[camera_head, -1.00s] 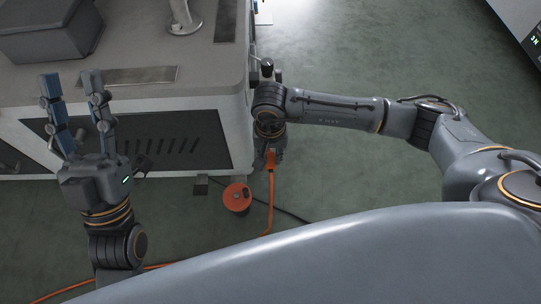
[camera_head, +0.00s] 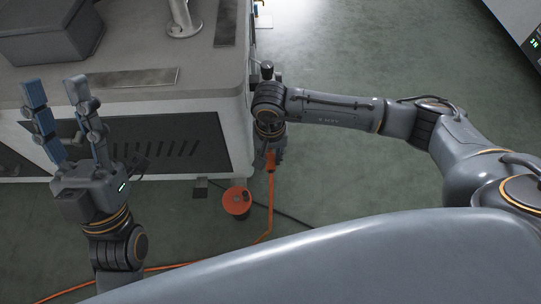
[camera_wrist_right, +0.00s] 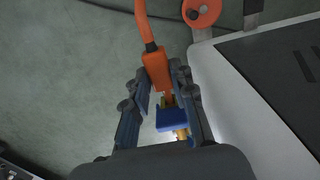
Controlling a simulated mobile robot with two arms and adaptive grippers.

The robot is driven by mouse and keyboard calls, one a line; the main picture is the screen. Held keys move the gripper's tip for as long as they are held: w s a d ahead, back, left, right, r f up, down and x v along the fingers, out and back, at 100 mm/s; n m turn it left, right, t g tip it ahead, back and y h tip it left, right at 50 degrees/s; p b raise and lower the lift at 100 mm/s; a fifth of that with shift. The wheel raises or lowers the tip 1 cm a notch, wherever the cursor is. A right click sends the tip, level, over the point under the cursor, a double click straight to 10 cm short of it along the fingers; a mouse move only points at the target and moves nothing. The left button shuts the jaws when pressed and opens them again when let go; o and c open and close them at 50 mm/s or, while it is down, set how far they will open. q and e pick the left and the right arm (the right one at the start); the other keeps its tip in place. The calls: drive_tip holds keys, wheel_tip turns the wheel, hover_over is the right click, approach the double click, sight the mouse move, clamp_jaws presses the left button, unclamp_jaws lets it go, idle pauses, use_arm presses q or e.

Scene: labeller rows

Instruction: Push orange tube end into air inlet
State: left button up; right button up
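The orange tube end (camera_wrist_right: 157,70) sits between the fingertips of my right gripper (camera_wrist_right: 162,74), which look closed on its sides in the right wrist view. Its narrow tip points at a blue block (camera_wrist_right: 171,121) with a brass fitting (camera_wrist_right: 182,134), which may be the air inlet. Whether tip and block touch is unclear. In the head view the orange tube end (camera_head: 271,161) shows below my right wrist at the cabinet's corner; the fingers there are mostly hidden. My left gripper (camera_head: 54,88) is open and empty in front of the cabinet (camera_head: 170,107).
The orange tube (camera_head: 270,205) hangs to the floor and runs left. A round orange object (camera_head: 237,201) stands on the floor near the cabinet's foot. A dark box (camera_head: 50,30) and a metal post (camera_head: 182,20) are on the cabinet top. Floor to the right is clear.

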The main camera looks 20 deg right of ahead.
sight(270, 159)
drive_tip(key=o, duration=0.4)
drive_tip(key=shift+w, duration=0.15)
wheel_tip(270, 159, up, 12)
drive_tip(key=shift+r, duration=0.1)
idle(0.7)
